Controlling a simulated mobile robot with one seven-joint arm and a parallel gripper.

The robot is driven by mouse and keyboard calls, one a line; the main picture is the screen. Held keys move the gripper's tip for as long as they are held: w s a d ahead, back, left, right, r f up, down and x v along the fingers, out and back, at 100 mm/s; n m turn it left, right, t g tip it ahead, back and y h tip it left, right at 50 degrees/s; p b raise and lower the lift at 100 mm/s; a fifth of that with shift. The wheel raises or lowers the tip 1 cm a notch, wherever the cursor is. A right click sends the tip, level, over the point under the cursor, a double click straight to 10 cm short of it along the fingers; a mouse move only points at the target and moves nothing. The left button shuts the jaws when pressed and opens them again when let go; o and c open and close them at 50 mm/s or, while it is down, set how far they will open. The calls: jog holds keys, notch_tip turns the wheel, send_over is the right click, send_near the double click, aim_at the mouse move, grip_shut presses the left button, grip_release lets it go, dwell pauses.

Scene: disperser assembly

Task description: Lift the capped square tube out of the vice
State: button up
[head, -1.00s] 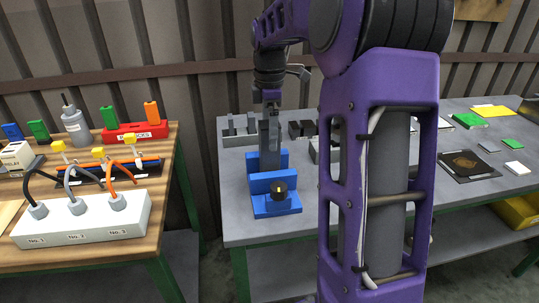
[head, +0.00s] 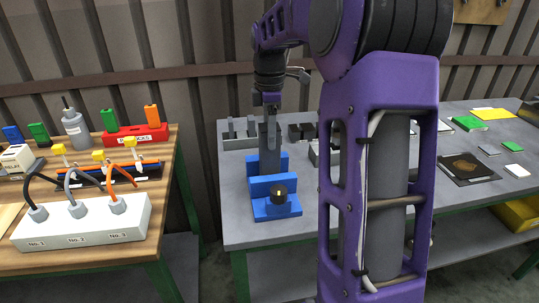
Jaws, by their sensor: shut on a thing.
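The grey square tube (head: 268,160) stands upright in the blue vice (head: 274,187) on the grey workbench (head: 240,235). My gripper (head: 270,112) is above the vice, pointing down, shut on the upper part of the tube. The gripper covers the tube's top, so I cannot make out the cap. The tube's lower end is hidden between the vice jaws.
A grey rack with upright pieces (head: 236,141) stands behind the vice at left. Dark blocks (head: 301,131) stand to its right. My arm hides the middle of the bench. A wooden table (head: 150,190) with a white cable box (head: 85,222) is at left, across a gap.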

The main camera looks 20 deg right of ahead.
jog(key=shift+r+p, duration=3.25)
jog(key=shift+r, duration=0.25)
